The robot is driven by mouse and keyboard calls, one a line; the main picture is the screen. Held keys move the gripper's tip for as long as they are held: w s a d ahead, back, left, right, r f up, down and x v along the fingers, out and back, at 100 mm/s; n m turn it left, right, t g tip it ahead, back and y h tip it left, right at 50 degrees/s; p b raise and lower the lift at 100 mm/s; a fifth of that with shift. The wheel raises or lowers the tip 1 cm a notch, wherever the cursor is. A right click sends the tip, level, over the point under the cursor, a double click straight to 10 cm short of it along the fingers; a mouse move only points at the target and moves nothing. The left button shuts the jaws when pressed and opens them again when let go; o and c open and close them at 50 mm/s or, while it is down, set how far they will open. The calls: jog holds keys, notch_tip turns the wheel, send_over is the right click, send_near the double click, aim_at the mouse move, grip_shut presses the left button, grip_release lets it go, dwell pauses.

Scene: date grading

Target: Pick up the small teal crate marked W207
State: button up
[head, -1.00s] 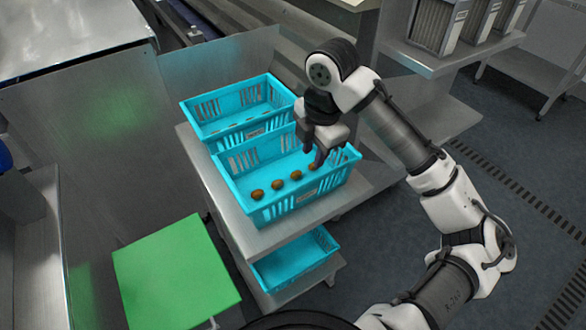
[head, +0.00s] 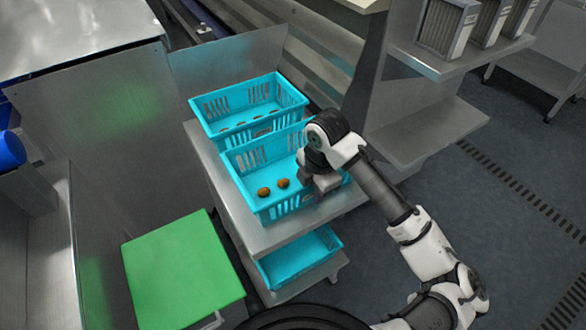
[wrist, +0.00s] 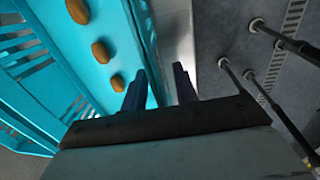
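Two teal crates stand on the upper steel shelf, a front crate (head: 243,163) and a back crate (head: 207,117). A third teal crate (head: 290,260) sits on the lower shelf. No W207 marking is readable on any of them. In the wrist view, my gripper (wrist: 159,88) is open. Its left finger is over the inside of the front crate (wrist: 105,18) and its right finger is beyond the rim, so the side wall runs between them. I cannot tell whether they touch it. In the head view, my wrist hides the front crate's right end and the fingertips.
Brown dates (head: 264,191) lie in the front crate, with more in the back crate. A green-topped stand (head: 180,270) is at the lower left. A grey shelf unit (head: 425,135) with filter-like boxes (head: 446,28) stands to the right. The floor at right is open.

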jog(key=shift+w+f, duration=0.1)
jog(key=shift+f, duration=0.6)
grip_shut()
jog(key=shift+r, duration=0.15)
